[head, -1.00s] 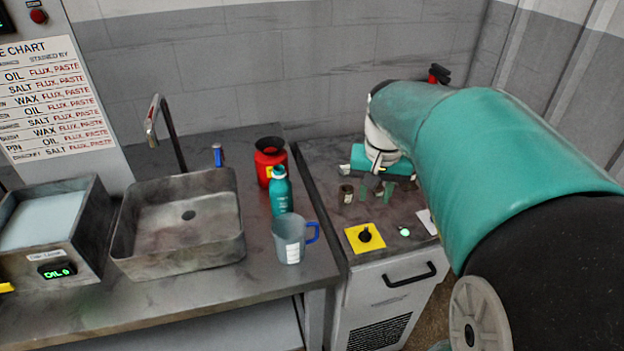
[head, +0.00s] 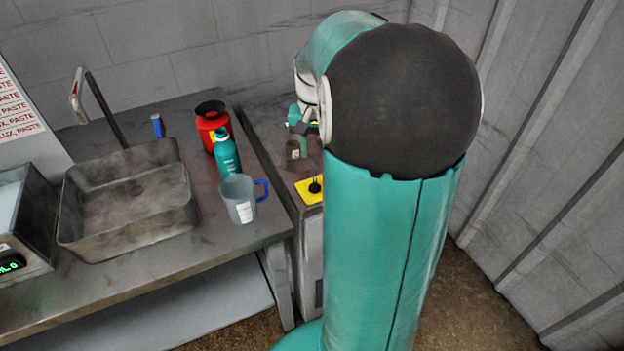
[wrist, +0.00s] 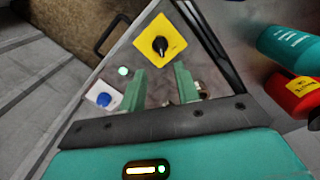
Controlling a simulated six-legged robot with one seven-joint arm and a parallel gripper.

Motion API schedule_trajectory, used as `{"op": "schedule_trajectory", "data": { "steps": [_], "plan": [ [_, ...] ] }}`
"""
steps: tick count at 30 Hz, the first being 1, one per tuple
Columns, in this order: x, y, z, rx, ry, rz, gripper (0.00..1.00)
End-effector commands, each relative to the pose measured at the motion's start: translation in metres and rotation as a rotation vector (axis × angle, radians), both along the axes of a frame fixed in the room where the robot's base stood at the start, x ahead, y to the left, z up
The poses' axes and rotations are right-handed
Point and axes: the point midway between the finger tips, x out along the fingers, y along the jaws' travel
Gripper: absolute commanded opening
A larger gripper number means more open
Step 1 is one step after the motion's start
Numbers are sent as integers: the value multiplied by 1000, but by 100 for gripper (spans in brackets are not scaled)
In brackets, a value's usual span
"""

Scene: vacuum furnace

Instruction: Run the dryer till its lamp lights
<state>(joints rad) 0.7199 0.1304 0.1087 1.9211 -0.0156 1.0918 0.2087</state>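The dryer appears to be the cabinet with a dark top (wrist: 150,88). On it is a yellow plate (wrist: 160,48) with a black knob (wrist: 160,45), also in the head view (head: 315,185). Left of the knob in the wrist view, a small round lamp (wrist: 123,71) shows bright pale green. Below it is a blue button (wrist: 103,98) on a white plate. My gripper (wrist: 158,76) is open over the top, its two green fingers apart with nothing between them, short of the knob. In the head view my arm hides the lamp, the button and most of the top.
A brown jar (head: 293,149) stands near my gripper. On the bench left of the cabinet are a red container (head: 213,127), a teal bottle (head: 226,153), a clear jug (head: 240,203) and a metal sink (head: 130,200). A ribbed wall is close at right.

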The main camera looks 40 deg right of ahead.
Motion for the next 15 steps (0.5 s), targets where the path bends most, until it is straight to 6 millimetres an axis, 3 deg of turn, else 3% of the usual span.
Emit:
{"op": "schedule_trajectory", "data": {
  "steps": [9,15],
  "plan": [
    [-1,1,-64,2,3,1,32],
    [0,2,-97,1,3,3,32]
  ]
}}
